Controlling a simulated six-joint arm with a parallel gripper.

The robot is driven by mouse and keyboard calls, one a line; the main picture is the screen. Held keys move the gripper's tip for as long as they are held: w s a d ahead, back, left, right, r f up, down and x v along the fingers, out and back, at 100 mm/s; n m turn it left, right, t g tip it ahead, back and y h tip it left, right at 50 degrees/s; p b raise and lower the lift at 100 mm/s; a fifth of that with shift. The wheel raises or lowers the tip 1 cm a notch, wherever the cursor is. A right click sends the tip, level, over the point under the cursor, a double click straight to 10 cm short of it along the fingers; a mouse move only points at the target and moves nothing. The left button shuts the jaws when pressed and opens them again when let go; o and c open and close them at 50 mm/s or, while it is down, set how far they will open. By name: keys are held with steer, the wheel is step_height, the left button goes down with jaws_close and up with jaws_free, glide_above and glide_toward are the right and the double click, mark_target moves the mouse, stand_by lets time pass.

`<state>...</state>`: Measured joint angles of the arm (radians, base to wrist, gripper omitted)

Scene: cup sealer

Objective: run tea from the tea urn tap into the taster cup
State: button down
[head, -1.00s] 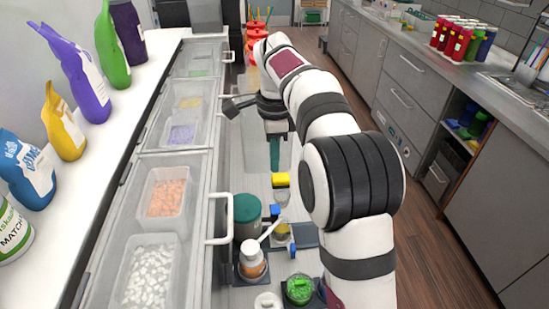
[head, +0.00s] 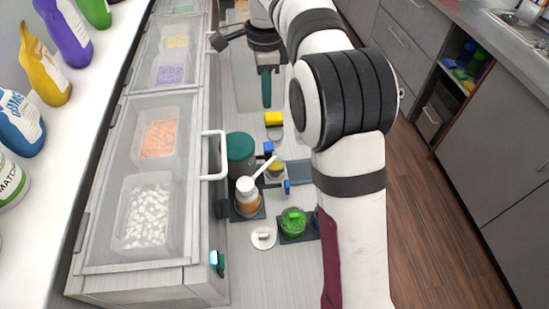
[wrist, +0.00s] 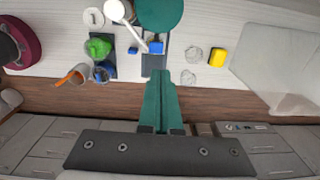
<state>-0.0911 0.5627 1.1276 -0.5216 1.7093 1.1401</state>
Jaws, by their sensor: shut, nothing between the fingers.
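The dark green round container, apparently the tea urn (head: 241,153), stands beside the long cabinet; its round top (wrist: 161,12) shows at the upper edge of the wrist view. A small blue part, perhaps its tap (head: 268,148), sits at its right side, and a blue part shows below the green top in the wrist view (wrist: 155,46). Clear cups (wrist: 189,78) stand near a yellow block (wrist: 217,57); I cannot tell which is the taster cup. My gripper (wrist: 160,74) has green fingers, shut and empty. In the head view my gripper (head: 266,104) is beyond the urn and yellow block.
A white-lidded jar (head: 247,194) with a white handle and a green-filled cup (head: 292,222) stand in front of the urn. A small white dish (head: 263,238) lies nearby. The cabinet's white handle (head: 215,156) sticks out at left. A clear box (head: 245,80) stands beside my gripper.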

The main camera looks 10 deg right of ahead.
mark_target(268, 145)
stand_by(0.3)
steer(key=shift+s+r, duration=0.15)
steer(key=shift+r, duration=0.45)
steer(key=shift+f, duration=0.1)
step_height(268, 145, down, 14)
steer(key=shift+r, duration=0.1)
